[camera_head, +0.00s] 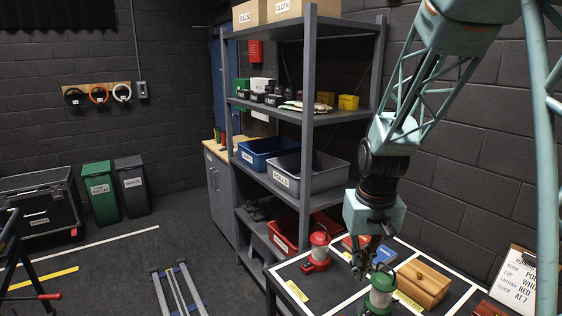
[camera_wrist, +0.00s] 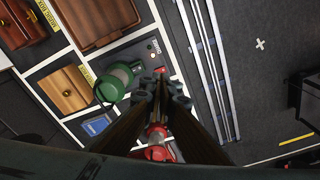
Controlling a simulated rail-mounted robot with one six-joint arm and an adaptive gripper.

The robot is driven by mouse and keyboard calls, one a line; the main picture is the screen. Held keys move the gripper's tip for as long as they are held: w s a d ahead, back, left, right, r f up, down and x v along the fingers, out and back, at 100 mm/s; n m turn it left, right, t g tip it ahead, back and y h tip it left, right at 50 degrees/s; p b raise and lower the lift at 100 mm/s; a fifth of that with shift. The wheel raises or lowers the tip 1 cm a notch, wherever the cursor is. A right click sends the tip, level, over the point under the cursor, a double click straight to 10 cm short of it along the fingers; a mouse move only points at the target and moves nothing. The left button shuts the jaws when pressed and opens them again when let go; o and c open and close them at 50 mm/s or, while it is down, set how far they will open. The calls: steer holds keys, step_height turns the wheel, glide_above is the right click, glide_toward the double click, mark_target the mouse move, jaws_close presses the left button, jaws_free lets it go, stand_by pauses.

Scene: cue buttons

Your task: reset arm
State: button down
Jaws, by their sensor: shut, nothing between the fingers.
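My gripper (camera_head: 366,268) hangs pointing down over the table at the lower right of the head view, beside and behind the green lantern (camera_head: 380,292). Its fingers are shut with nothing between them. In the wrist view the shut fingertips (camera_wrist: 162,82) are just right of the green lantern (camera_wrist: 114,80) in the picture. The red lantern (camera_head: 318,252) stands on the table left of my gripper, apart from it. The red lantern also shows in the wrist view (camera_wrist: 156,152), partly hidden by the fingers. A dark panel with small buttons (camera_wrist: 150,48) lies above the fingertips in the wrist view.
A wooden box (camera_head: 424,284), a small blue box (camera_head: 384,256) and a clipboard (camera_head: 519,276) are on the table's right side. White lines divide the tabletop. A grey shelf rack (camera_head: 308,130) with bins stands close behind. Floor on the left is partly clear.

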steer(key=s+r+t+b, duration=0.1)
steer(key=s+r, duration=1.3)
steer(key=s, duration=0.1)
steer(key=s+r+t, duration=0.1)
steer(key=s+r, duration=0.1)
steer(key=s, duration=0.8)
steer(key=s+r+b, duration=0.1)
steer(key=s+r, duration=0.1)
steer(key=s, duration=0.7)
steer(key=shift+s+r+t, duration=0.35)
steer(key=shift+r+t, duration=0.05)
steer(key=shift+w, duration=0.2)
